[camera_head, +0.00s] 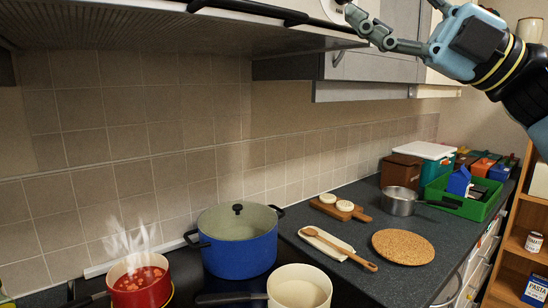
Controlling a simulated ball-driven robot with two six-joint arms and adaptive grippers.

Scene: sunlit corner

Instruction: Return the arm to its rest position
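My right gripper (395,12) is high at the upper right, in front of the wall cabinets. Its arm comes in from the right edge. One finger reaches out to the left and the other points up, partly cut off by the top edge. The fingers are spread apart with nothing seen between them. It is well above the counter and touches nothing that I can see. My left gripper is not in view.
Range hood (180,28) and grey cabinets (372,66) hang near the gripper. Below are a steaming red pot (142,290), blue pot (238,255), cream pan (300,290), cork mat (404,246), steel saucepan (398,206) and green crate (468,209). Shelves (515,245) stand right.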

